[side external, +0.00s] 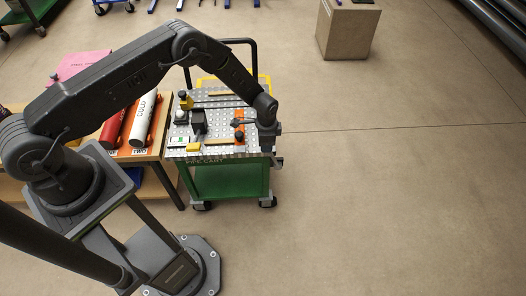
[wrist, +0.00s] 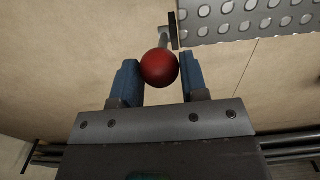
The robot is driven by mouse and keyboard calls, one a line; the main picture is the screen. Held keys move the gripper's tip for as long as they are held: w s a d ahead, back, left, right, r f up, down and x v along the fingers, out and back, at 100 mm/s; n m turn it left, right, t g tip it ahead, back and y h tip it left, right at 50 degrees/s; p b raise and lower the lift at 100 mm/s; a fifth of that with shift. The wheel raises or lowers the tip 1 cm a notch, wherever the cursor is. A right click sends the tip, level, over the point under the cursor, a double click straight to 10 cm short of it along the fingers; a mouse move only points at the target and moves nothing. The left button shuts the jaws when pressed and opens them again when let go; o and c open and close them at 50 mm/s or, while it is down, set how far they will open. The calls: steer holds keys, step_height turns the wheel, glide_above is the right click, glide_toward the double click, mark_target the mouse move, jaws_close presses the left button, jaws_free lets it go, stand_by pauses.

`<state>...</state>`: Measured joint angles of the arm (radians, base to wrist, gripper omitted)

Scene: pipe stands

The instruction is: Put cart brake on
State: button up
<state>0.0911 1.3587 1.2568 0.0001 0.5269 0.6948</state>
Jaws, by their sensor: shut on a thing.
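The cart (side external: 228,181) is green with a perforated metal top, standing right of the wooden table. In the wrist view the edge of its metal top (wrist: 245,20) shows at the upper right. A red ball knob (wrist: 160,69) on a short grey lever (wrist: 165,40) sticks out beside that edge; I take it for the brake handle. My gripper (wrist: 154,76) has its two blue fingers on either side of the knob and is shut on it. In the side view my gripper (side external: 270,142) is at the cart's right edge, and the knob is hidden there.
Several small parts and an orange piece (side external: 239,128) lie on the cart top. A red pipe (side external: 116,124) and a white pipe (side external: 143,119) lie on the wooden table at left.

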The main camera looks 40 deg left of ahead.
steer(key=shift+w+d+r, duration=0.4)
steer(key=shift+w+d, duration=0.35)
steer(key=shift+w, duration=0.1)
steer(key=w+d, duration=0.3)
steer(key=shift+w+d+r, duration=0.1)
steer(key=shift+w+d, duration=0.2)
steer(key=shift+d, duration=0.05)
stand_by(0.3)
steer(key=o, duration=0.6)
step_height(320, 180, up, 7)
stand_by(0.8)
